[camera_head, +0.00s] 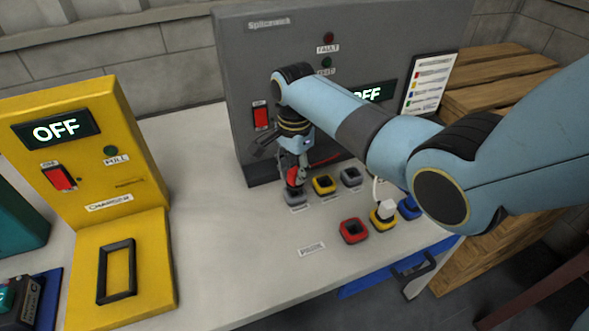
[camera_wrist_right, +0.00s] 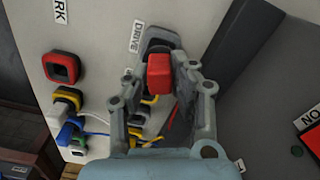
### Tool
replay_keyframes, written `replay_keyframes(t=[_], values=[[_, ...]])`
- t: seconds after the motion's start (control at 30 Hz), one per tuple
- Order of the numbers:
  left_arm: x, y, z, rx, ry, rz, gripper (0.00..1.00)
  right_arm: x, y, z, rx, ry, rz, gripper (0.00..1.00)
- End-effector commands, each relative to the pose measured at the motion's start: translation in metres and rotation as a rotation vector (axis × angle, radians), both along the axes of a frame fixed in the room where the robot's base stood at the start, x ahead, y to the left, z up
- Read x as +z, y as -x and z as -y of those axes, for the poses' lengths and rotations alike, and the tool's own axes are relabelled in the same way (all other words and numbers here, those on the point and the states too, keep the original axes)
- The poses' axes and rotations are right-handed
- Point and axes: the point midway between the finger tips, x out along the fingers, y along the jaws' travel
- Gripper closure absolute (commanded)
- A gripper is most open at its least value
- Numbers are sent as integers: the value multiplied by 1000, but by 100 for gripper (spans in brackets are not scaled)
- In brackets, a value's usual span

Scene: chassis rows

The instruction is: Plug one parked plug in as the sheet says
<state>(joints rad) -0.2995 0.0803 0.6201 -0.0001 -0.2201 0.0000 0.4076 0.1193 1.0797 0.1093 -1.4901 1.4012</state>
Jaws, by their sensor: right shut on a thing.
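My right gripper (camera_head: 293,172) is shut on a red plug (camera_head: 292,181), pointing down at the grey drive-row socket (camera_head: 297,198) at the left end of the back row. In the right wrist view the red plug (camera_wrist_right: 159,72) is between the fingers, over the dark socket (camera_wrist_right: 160,40) beside the DRIVE label (camera_wrist_right: 137,36). I cannot tell whether it is seated. In the front row, the red park socket (camera_head: 354,232) is empty. A white plug (camera_head: 385,209) stands in the yellow park socket (camera_head: 382,222). The instruction sheet (camera_head: 427,84) leans at the back right, too small to read.
A yellow socket (camera_head: 324,184) and another grey socket (camera_head: 350,177) continue the back row. A blue socket (camera_head: 408,208) sits beside my right arm. The grey panel (camera_head: 232,110) stands close behind. The yellow charger (camera_head: 90,150) stands left. The bench (camera_head: 225,240) between is clear.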

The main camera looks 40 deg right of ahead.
Motion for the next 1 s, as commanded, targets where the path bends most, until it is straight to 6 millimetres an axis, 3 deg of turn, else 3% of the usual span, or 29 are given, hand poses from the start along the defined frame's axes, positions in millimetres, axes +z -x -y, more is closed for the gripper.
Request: replay_keyframes(t=[0.27, 1.0], values=[[7, 0, 0, 0, 0, 0, 60, 1, 0, 0, 0, 0, 1, 100], [-1, 1, 0, 0, 0, -1, 60, -10, 0, 0, 0, 0, 0, 100]])
